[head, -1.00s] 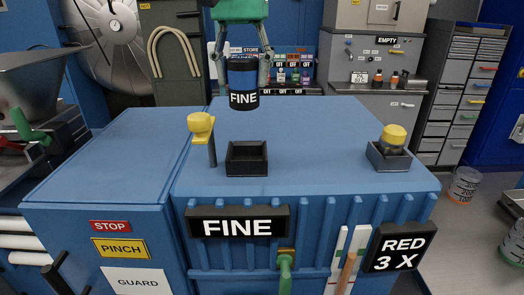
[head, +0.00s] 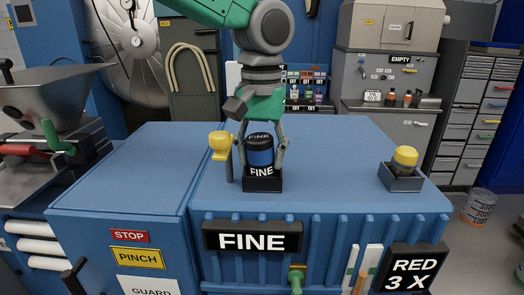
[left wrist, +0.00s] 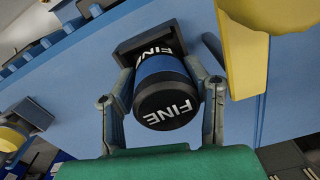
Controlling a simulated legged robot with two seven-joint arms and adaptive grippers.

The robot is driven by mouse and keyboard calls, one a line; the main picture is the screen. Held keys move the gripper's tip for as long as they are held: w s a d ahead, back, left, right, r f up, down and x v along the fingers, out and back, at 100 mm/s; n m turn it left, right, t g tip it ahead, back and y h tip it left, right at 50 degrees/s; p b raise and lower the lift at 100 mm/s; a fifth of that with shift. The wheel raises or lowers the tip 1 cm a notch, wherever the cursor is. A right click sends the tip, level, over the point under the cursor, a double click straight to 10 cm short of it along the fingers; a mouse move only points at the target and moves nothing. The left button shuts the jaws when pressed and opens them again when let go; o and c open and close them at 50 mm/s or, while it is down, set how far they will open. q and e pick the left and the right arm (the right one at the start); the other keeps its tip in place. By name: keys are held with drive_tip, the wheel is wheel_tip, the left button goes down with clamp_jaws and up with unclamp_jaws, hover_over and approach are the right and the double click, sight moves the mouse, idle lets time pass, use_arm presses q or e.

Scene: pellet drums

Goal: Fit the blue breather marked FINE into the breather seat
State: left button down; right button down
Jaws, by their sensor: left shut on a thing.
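The blue breather (head: 261,155) has black ends marked FINE and a blue middle band. It stands upright at the black square breather seat (head: 262,184) on top of the blue cabinet, its lower end at the seat's opening. My left gripper (head: 263,150) comes from above and is shut on the breather, one finger on each side. In the left wrist view, the breather (left wrist: 164,88) sits between the two fingers, with the seat (left wrist: 130,46) just beyond it. How deep the breather sits is hidden. My right gripper is not in view.
A yellow-topped post (head: 220,146) stands close left of the seat. A yellow-capped part sits in a grey square holder (head: 402,182) to the right. A FINE sign (head: 252,240) is on the cabinet front. The cabinet top between seat and holder is clear.

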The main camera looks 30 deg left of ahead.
use_arm(q)
drive_tip(key=c, duration=1.1)
unclamp_jaws()
drive_tip(key=shift+w, duration=0.4)
drive_tip(key=shift+c, duration=0.2)
drive_tip(key=shift+s+d+r, duration=0.1)
drive_tip(key=shift+s+r, duration=0.15)
drive_tip(key=shift+r, duration=0.35)
wheel_tip(320, 180, up, 11)
drive_tip(key=shift+r+b, duration=0.1)
drive_tip(key=shift+b, duration=0.4)
